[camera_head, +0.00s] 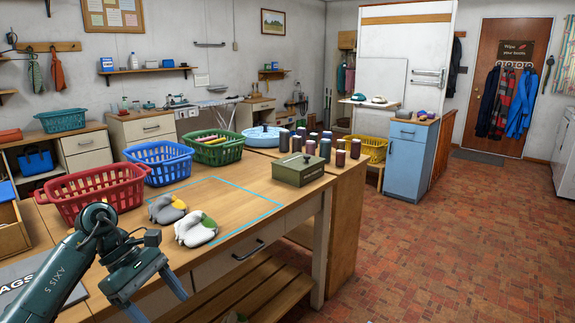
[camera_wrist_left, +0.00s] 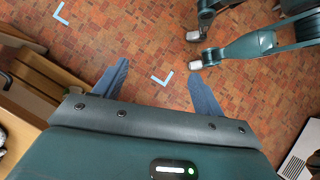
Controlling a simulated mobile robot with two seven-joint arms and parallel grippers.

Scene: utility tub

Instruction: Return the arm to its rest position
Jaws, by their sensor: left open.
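My left arm comes in from the lower left in the head view, bent at its joint over the front edge of the wooden table (camera_head: 262,185). My left gripper (camera_head: 163,303) hangs down in front of that edge, open and empty. Teal parts of my own body show at the upper right of that view. My right gripper does not show in the head view.
Red (camera_head: 98,190), blue (camera_head: 160,165) and green (camera_head: 214,150) baskets stand behind. A slatted shelf (camera_head: 245,298) is below; brick floor at right is clear.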

